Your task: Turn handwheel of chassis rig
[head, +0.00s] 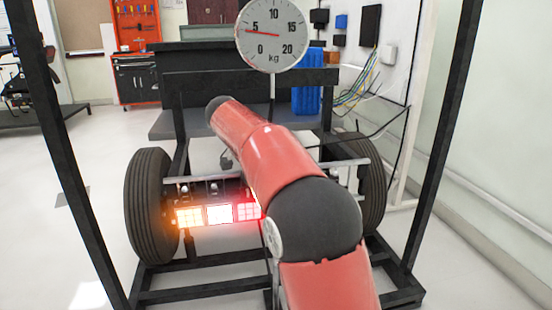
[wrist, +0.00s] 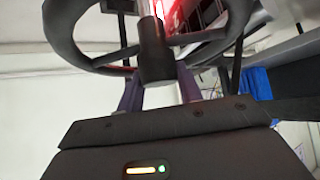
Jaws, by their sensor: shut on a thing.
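The handwheel (wrist: 66,46) shows in the wrist view as a dark ring across the top, partly cut off by the frame. In the head view my red arm reaches forward into the chassis rig (head: 250,78), a black frame with two tyres. There my arm hides the handwheel and my gripper.
A dial scale in kg (head: 272,35) hangs at the rig's top, its needle near 5. Lit orange, white and red lamps (head: 218,214) sit left of my arm. Black uprights (head: 449,130) frame both sides. A blue ribbed part (head: 308,92) is at the back right.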

